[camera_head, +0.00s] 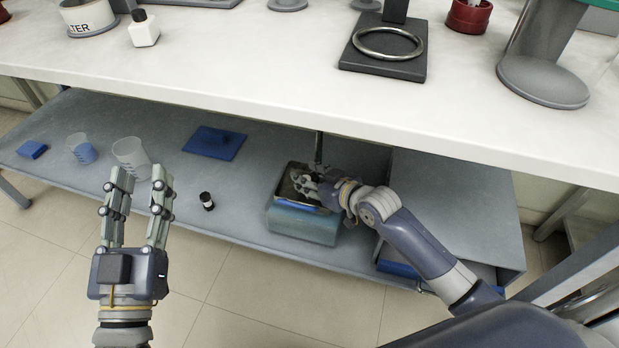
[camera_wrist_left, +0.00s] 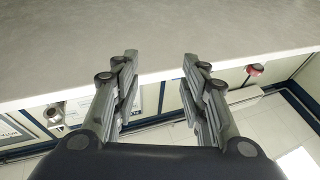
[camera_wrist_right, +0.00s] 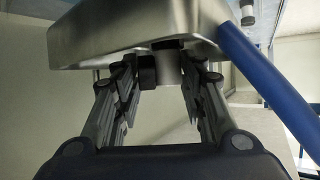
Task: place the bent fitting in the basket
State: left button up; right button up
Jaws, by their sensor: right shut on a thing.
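My right gripper (camera_head: 312,186) reaches onto the lower shelf, at a shallow metal pan (camera_head: 281,187) on a blue-grey block. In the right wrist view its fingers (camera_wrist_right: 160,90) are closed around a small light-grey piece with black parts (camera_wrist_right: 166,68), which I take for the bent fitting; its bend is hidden. The metal pan (camera_wrist_right: 130,32) is close against the fingertips there. I cannot tell whether the piece touches the pan. No basket can be made out for certain. My left gripper (camera_head: 137,182) is open and empty, in front of the shelf; its fingers stand apart in the left wrist view (camera_wrist_left: 160,75).
The white worktop (camera_head: 250,60) overhangs the lower shelf (camera_head: 260,195). On the shelf are beakers (camera_head: 130,155), a small black-and-white bottle (camera_head: 207,201), a blue board (camera_head: 214,142) and a blue block (camera_head: 32,149). A ring stand base (camera_head: 370,65) is on top.

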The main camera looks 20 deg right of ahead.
aim_at(310, 177)
jog(key=shift+f, duration=0.15)
jog(key=o, duration=1)
jog(key=shift+o, duration=0.2)
jog(key=shift+s+r, duration=0.1)
jog(key=shift+r, duration=0.1)
jog(key=p+v, duration=0.2)
jog(key=v, duration=0.4)
pick_arm(q)
jog(key=s+a+f+g+y+p, duration=0.1)
jog(key=s+a+f+g, duration=0.1)
jog(key=f+g, duration=0.3)
jog(key=s+a+f+g+y+p, duration=0.1)
jog(key=f+g, duration=0.4)
jog(key=f, duration=0.7)
jog(key=shift+s+a+f+g+y, duration=0.35)
jog(key=shift+s+y, duration=0.25)
jog(key=shift+s, duration=0.15)
pick_arm(e)
jog(key=v, duration=0.5)
jog(key=shift+s+d+r, duration=0.15)
jog(key=shift+s+d, duration=0.05)
jog(key=shift+s, duration=0.15)
